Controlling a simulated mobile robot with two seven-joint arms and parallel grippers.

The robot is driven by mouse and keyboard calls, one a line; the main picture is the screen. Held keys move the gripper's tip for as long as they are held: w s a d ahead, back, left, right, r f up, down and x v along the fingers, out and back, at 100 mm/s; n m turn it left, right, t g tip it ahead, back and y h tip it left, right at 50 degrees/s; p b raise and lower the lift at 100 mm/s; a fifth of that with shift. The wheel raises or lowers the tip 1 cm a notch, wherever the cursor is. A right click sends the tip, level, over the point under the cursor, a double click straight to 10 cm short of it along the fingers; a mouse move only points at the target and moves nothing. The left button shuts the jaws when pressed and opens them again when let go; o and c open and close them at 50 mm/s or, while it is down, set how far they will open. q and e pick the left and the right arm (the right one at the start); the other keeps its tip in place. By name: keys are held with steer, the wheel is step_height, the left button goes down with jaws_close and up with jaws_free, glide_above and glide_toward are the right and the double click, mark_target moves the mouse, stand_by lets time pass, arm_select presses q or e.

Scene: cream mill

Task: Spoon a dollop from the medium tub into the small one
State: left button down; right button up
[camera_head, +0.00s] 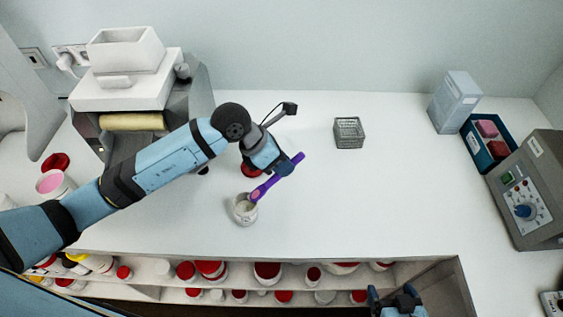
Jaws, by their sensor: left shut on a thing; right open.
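My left gripper (284,167) is shut on a purple spoon (292,166) above the white counter. The spoon tilts down to the left, and its lower end, with some pink on it, is over or at the rim of a small white open tub (244,213). I cannot tell whether it touches the tub. The tub's inside looks pale. A larger white tub (56,187) with pink cream, apparently the medium one, stands open at the left, partly behind my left arm. My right gripper (395,296) is open and empty at the bottom edge, partly cut off.
A red lid (250,171) lies under my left gripper; another (55,162) lies by the pink tub. A roller mill (133,92) stands back left, a grey wire basket (348,132) at the back. A blue tray (487,141) and grey device (530,188) stand right. The counter's middle right is clear.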

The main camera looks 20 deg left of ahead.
stand_by(0.3)
arm_select(q)
steer(key=shift+r+p, duration=1.55)
steer(key=shift+r, duration=1.45)
